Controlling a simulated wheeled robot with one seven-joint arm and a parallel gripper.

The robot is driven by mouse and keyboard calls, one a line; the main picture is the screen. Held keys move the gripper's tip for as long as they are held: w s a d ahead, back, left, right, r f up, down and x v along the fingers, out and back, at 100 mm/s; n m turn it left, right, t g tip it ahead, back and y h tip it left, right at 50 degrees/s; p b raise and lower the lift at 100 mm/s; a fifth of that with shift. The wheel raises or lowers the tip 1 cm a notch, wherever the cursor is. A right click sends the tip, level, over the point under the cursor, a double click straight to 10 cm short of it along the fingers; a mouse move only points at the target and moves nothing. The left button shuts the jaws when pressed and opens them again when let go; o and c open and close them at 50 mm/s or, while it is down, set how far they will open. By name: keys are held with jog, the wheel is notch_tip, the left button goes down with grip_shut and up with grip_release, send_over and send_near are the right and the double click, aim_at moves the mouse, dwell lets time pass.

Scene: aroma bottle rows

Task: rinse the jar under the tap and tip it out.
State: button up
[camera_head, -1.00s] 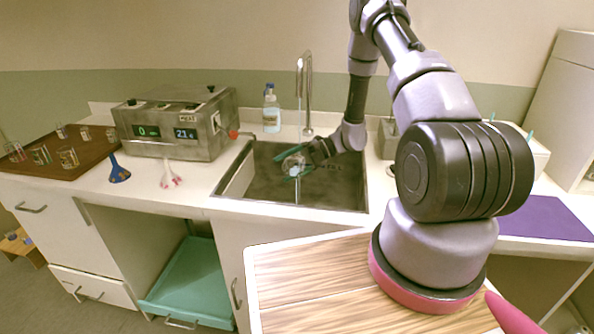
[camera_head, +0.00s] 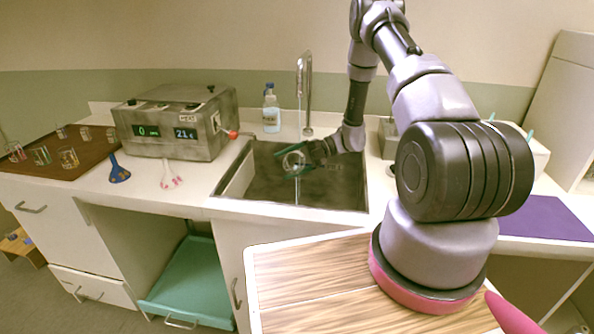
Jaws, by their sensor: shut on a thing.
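The glass jar (camera_head: 292,162) is in my gripper (camera_head: 302,163), over the sink (camera_head: 250,190). The jar looks tilted, with a round end facing the camera. The tall chrome tap (camera_head: 308,88) stands behind the sink. A thin stream of water shows above the jar and again below it. Whether water is inside the jar is too small to tell.
A grey box with displays (camera_head: 180,125) stands left of the sink, with a brown tray (camera_head: 85,167) of small glass jars beyond it. A soap bottle (camera_head: 271,110) stands behind the sink. A purple mat (camera_head: 540,218) lies at the right.

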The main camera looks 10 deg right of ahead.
dwell(0.5)
jog(key=shift+w+d+r+m+y, duration=0.1)
jog(key=shift+w+r+m+y, duration=0.15)
jog(key=shift+m, duration=0.35)
jog(key=shift+w+r+m+g+y, duration=0.1)
jog(key=shift+m+g+y, duration=0.25)
jog(key=shift+m, duration=0.15)
jog(key=shift+s+f+n+h, duration=0.3)
jog(key=shift+n+h, duration=0.2)
jog(key=shift+n, duration=0.5)
jog(key=shift+t, duration=0.45)
